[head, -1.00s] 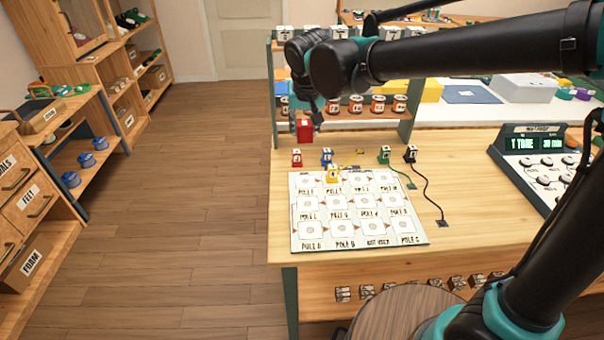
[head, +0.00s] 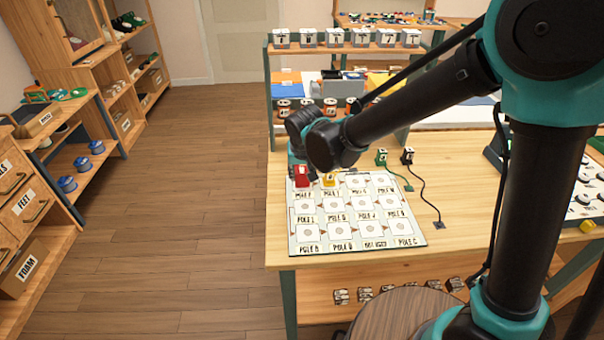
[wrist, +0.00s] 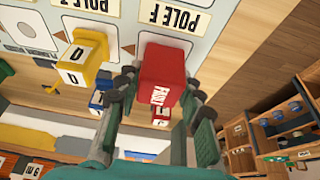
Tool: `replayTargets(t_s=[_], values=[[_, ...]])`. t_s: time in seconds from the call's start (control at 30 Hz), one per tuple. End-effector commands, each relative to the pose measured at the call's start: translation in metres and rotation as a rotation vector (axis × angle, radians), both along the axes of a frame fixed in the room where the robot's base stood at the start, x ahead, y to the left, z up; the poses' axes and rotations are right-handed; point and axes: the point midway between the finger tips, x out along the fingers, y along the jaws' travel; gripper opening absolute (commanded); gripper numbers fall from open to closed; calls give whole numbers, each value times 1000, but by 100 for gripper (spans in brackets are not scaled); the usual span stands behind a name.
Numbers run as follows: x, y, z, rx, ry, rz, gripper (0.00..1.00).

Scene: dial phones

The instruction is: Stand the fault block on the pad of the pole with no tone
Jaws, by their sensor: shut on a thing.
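The red fault block (head: 303,176), labelled FAULT, is held in my gripper (head: 301,168). In the wrist view the fault block (wrist: 162,76) sits between the two fingers of my gripper (wrist: 160,88). It is over the top-left cell of the white pole board (head: 345,240), by the label POLE F (wrist: 178,15), and hides most of that cell's pad. I cannot tell whether its base touches the board. A yellow block (head: 329,180) stands on the neighbouring cell to the right.
Green (head: 381,157) and black (head: 407,156) corded blocks stand further right. A shelf of spools (head: 330,107) rises behind. My arm hides the tester's display.

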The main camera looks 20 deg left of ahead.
Motion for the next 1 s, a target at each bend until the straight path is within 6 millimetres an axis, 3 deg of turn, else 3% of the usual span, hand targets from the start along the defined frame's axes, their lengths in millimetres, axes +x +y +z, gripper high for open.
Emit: replayTargets(t_s=[0.33, 0.37, 0.5, 0.83, 1.0], values=[[0, 0, -3, 0, 0, 0, 7], [0, 0, -2, 0, 0, 0, 41], [0, 0, -2, 0, 0, 0, 58], [0, 0, 0, 0, 0, 0, 58], [-5, -2, 13, 0, 0, 1, 58]])
